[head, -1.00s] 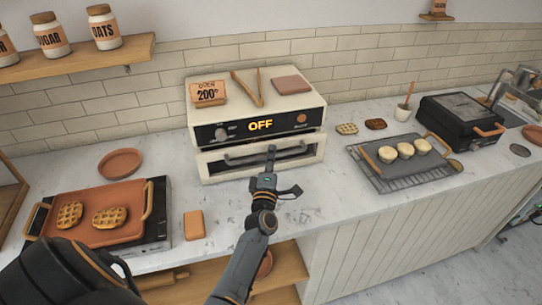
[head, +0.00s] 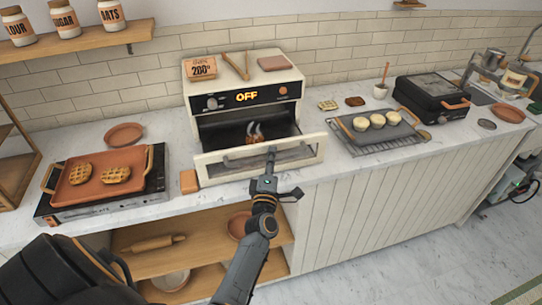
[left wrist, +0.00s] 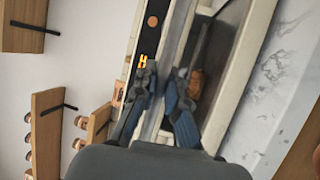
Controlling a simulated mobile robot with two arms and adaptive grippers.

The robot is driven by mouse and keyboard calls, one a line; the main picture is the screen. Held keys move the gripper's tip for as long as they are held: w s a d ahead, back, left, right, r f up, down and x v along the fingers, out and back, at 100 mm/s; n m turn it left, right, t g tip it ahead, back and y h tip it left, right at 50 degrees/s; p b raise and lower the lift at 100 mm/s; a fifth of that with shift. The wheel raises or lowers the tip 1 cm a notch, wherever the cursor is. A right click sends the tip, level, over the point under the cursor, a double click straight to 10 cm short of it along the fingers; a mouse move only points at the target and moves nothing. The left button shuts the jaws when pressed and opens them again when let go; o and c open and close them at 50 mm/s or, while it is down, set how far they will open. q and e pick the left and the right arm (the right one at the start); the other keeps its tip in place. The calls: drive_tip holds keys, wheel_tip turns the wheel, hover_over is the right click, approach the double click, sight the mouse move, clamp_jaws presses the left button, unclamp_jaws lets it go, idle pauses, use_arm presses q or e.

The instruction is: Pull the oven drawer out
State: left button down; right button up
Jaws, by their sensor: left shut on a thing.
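The white oven (head: 197,85) stands at the back of the counter with its display reading OFF. Its drawer (head: 213,171) is out toward me, with the dark interior open behind the front panel. Brown items with pale, curled shapes above them (head: 254,133) show inside. My left gripper (head: 270,160) is at the middle of the drawer's dark handle (head: 296,155), shut on it. In the left wrist view, the fingers (left wrist: 165,82) sit on both sides of the grey handle bar. The right gripper is not in view.
An orange tray (head: 77,195) with two waffles sits on a cooktop at left. An orange block (head: 188,181) lies just left of the drawer. A rack (head: 345,142) with pale round pastries is close on the right. Open shelves (head: 205,251) lie below the counter.

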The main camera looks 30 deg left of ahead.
use_arm(q)
drive_tip(key=c, duration=1.4)
unclamp_jaws()
drive_tip(key=shift+o, duration=0.2)
drive_tip(key=v, duration=0.7)
drive_tip(key=shift+s, duration=0.2)
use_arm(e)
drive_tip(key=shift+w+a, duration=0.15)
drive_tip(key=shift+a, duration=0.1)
use_arm(q)
drive_tip(key=shift+d+f, duration=0.15)
drive_tip(key=shift+f, duration=0.05)
